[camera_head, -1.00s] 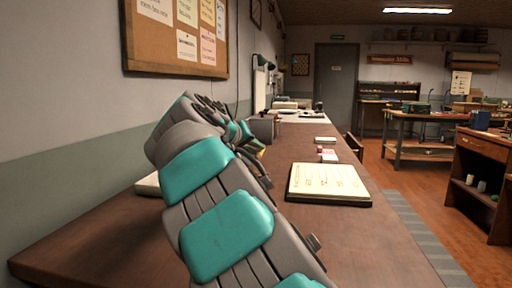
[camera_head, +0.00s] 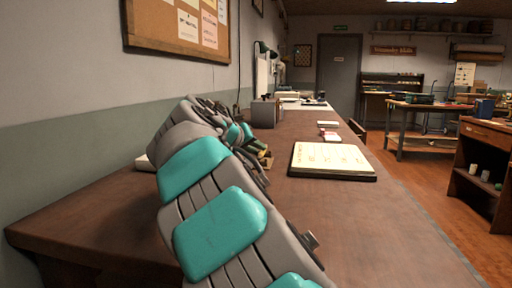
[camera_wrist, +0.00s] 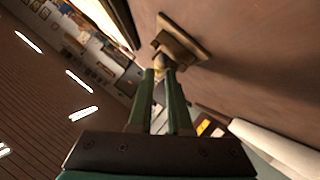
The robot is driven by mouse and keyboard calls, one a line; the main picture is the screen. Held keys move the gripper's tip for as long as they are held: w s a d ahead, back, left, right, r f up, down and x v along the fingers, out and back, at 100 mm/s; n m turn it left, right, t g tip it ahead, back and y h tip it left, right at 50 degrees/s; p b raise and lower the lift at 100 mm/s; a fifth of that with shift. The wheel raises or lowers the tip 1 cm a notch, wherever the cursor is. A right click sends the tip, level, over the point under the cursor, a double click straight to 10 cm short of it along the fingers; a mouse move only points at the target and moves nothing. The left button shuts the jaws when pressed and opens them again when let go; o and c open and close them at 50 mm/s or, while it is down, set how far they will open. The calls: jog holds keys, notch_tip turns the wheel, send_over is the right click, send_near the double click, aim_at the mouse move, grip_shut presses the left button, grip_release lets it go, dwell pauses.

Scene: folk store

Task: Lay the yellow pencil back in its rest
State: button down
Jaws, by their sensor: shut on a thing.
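In the wrist view my gripper (camera_wrist: 164,74) has its two green fingers close together around a small yellowish piece (camera_wrist: 159,62), which looks like part of the yellow pencil; most of it is hidden. Just beyond the fingertips is a brown wooden block with a flat plate (camera_wrist: 184,38), which looks like the pencil rest, on the brown table. I cannot tell whether the pencil touches it. In the head view my arm hides most of the gripper; a small tan wooden piece (camera_head: 266,161) shows beside it, low over the table.
The long brown table (camera_head: 335,215) runs along the wall. A grey box (camera_head: 266,112) stands farther back. The table's front right is clear.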

jog(key=shift+f, duration=0.15)
jog(key=c, duration=0.8)
grip_release()
jog(key=shift+o, duration=0.2)
jog(key=shift+s, duration=0.1)
jog(key=v, duration=0.7)
jog(key=shift+s+a, duration=0.15)
jog(key=shift+s, duration=0.05)
